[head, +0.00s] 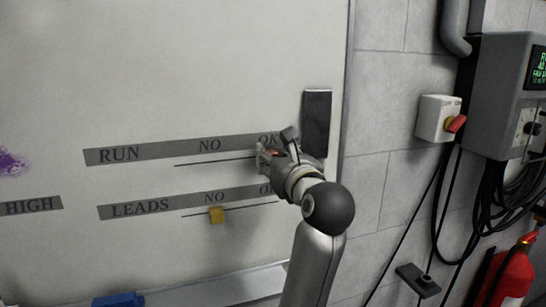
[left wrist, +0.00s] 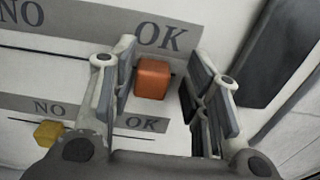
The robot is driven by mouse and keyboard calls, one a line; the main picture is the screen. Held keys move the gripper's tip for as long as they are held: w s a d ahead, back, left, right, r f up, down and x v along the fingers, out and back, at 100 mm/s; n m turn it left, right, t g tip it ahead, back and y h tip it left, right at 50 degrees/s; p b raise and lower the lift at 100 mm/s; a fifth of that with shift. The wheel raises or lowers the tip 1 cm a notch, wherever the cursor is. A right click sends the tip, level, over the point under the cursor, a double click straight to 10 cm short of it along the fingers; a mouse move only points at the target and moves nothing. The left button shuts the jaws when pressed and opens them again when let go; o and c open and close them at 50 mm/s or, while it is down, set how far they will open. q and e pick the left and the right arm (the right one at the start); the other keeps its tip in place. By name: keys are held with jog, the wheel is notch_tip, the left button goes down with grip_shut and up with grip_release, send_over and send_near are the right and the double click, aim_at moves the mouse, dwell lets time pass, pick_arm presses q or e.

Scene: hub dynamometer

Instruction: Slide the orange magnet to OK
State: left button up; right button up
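The orange magnet (left wrist: 152,79) sits on the RUN row's line on the whiteboard, just below the OK label (left wrist: 162,38). In the head view it is mostly hidden behind my left gripper (head: 268,156). In the left wrist view my left gripper (left wrist: 162,80) is open, with one finger on each side of the magnet. The left finger is close against the magnet's left side; I cannot tell if they touch. A gap shows between the magnet and the right finger. The RUN strip (head: 170,150) carries NO and OK. My right gripper is not in view.
A yellow magnet (head: 216,215) sits under NO on the LEADS row (head: 150,208). A dark block (head: 316,122) is on the board near its right edge. A blue object (head: 118,300) lies on the ledge below. Right of the board are a switch box (head: 436,118), cables and a fire extinguisher (head: 512,275).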

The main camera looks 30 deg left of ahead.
aim_at(272, 107)
pick_arm(q)
jog(key=shift+r, duration=0.1)
notch_tip(272, 107, up, 10)
jog(key=shift+f, duration=0.15)
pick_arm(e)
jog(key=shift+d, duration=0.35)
pick_arm(q)
jog(key=shift+d+f, duration=0.1)
jog(key=shift+d, duration=0.05)
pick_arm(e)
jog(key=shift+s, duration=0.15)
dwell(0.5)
